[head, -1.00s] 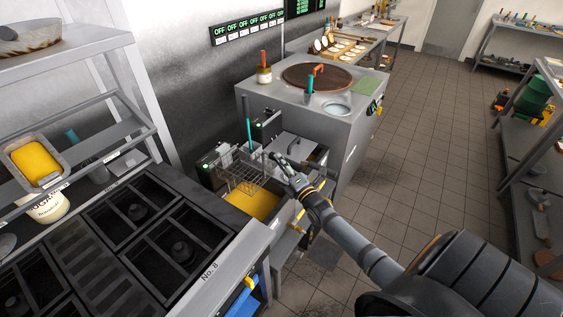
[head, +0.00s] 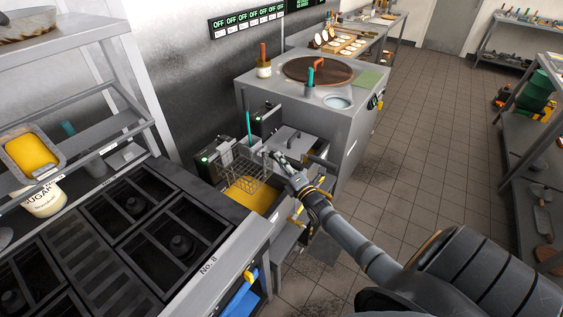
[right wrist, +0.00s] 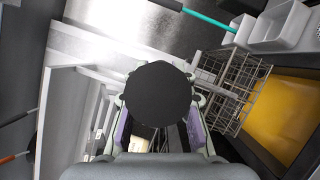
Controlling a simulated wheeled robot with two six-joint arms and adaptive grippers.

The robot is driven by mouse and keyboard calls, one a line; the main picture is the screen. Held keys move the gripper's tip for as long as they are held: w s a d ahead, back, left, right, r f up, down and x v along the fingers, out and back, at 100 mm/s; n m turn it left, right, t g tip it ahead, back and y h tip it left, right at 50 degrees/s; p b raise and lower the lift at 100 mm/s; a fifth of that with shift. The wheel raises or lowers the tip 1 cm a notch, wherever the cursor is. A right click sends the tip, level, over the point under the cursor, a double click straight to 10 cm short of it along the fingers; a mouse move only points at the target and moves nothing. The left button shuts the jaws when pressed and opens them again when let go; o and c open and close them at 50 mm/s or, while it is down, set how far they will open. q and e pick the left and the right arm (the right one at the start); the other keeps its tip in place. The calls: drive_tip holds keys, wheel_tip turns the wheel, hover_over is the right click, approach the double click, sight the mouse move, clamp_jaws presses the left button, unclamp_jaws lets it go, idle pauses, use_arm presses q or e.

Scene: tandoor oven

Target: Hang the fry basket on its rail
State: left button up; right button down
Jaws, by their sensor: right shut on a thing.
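The fry basket (head: 238,172) is a wire basket over the yellow oil of the fryer (head: 262,199) in the head view. In the right wrist view the wire basket (right wrist: 236,84) is right of the fingers, beside the yellow oil (right wrist: 285,115). My right gripper (head: 279,159) is at the basket's right side; in the wrist view its fingers (right wrist: 160,125) are shut around a dark handle with a round black end (right wrist: 158,95). The gripper hides much of the handle. I cannot clearly pick out the rail. My left gripper is not in view.
A teal-handled tool (head: 248,127) stands upright just behind the basket. The grey tandoor (head: 350,120) with a round brown lid (head: 318,70) is behind and right. The black stove (head: 150,230) is in front and left. Tiled floor (head: 400,180) is clear at right.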

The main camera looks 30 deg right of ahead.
drive_tip(key=shift+f+b, duration=0.35)
drive_tip(key=shift+f, duration=0.3)
drive_tip(key=c, duration=1)
unclamp_jaws()
drive_tip(key=shift+c, duration=0.2)
drive_tip(key=shift+f, duration=0.1)
drive_tip(key=s+f, duration=0.1)
drive_tip(key=s, duration=1.1)
drive_tip(key=shift+f, duration=0.35)
drive_tip(key=shift+a, duration=0.1)
